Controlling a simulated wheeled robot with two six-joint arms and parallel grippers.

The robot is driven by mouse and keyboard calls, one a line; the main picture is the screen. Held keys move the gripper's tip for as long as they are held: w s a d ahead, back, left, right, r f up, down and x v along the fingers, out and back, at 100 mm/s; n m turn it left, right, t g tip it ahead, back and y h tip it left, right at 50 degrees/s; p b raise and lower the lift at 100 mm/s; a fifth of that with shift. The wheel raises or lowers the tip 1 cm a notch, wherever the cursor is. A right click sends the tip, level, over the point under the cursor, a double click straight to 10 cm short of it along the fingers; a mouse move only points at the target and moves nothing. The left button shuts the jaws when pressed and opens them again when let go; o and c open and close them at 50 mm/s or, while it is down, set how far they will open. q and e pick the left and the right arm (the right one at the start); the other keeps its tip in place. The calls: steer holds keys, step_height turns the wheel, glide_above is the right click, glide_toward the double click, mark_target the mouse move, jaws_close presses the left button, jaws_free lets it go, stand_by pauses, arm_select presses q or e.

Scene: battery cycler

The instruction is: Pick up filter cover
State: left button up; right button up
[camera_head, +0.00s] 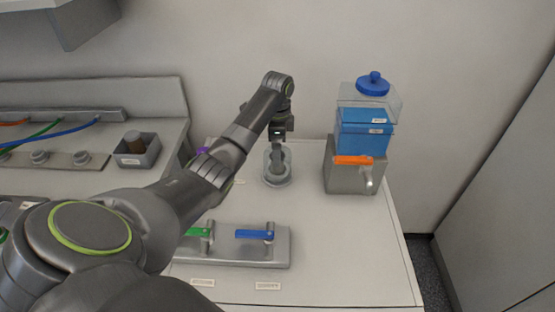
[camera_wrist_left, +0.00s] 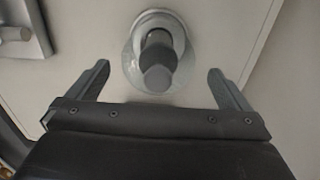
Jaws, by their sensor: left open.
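A round, pale grey, partly see-through piece with a dark upright knob stands on the white bench top, seen in the head view as the likely filter cover (camera_head: 277,178). In the left wrist view this likely filter cover (camera_wrist_left: 157,60) shows from above, its knob lined up between the fingers. My left gripper (camera_wrist_left: 158,72) is open and empty, with one finger on each side. In the head view the left gripper (camera_head: 279,142) points down over the piece and hides part of it. My right gripper is not in view.
A clear and blue container with a blue lid (camera_head: 373,84) stands on a grey block with an orange lever (camera_head: 352,160), right of the gripper. A grey valve plate (camera_head: 262,252) with green and blue levers lies in front. A small grey bin (camera_head: 137,150) stands left.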

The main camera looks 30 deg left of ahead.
arm_select(q)
step_height(320, 180, down, 4)
steer(key=shift+r, duration=0.25)
steer(key=shift+s, duration=0.1)
steer(key=c, duration=0.9)
steer(key=shift+o, duration=0.2)
steer(key=shift+r, duration=0.15)
